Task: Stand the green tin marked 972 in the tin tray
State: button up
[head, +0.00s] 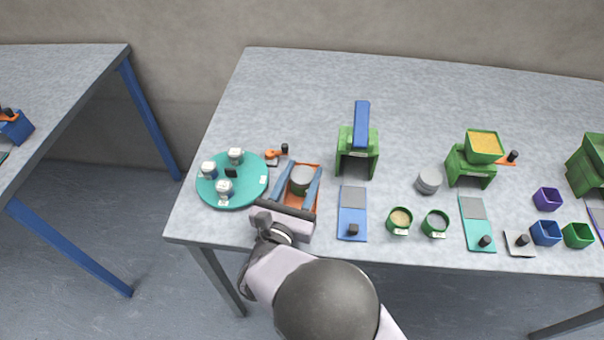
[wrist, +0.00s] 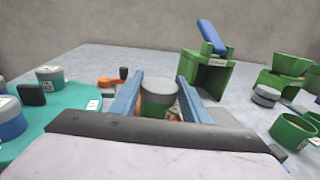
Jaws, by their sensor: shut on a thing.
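A green tin with a grey lid (head: 301,181) is between the two blue fingers of my gripper (head: 302,174), which is shut on it. In the wrist view the tin (wrist: 158,104) looks upright between the fingers (wrist: 158,88). Its number cannot be read. An orange tray (head: 314,166) lies around and below the fingers, taken here as the tin tray. The tin is over or inside it; the fingers hide most of the tray, so I cannot tell whether the tin touches its floor.
Left of my gripper is a teal round plate (head: 257,194) with several white-lidded tins. An orange-handled tool (head: 274,154) lies behind. A green stand with a blue top (head: 358,150) and a blue board (head: 352,222) are close on the right. Open green tins (head: 399,222) stand farther right.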

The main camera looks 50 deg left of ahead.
jog(key=shift+f, duration=0.1)
jog(key=shift+f, duration=0.15)
jog(key=o, duration=1.1)
jog(key=shift+r, duration=0.3)
jog(key=shift+s+d+f, duration=0.1)
jog(key=shift+s+f, duration=0.05)
jog(key=shift+s, duration=0.2)
jog(key=shift+b+v, duration=0.85)
jog(key=shift+v, duration=2.6)
jog(key=shift+w, duration=0.1)
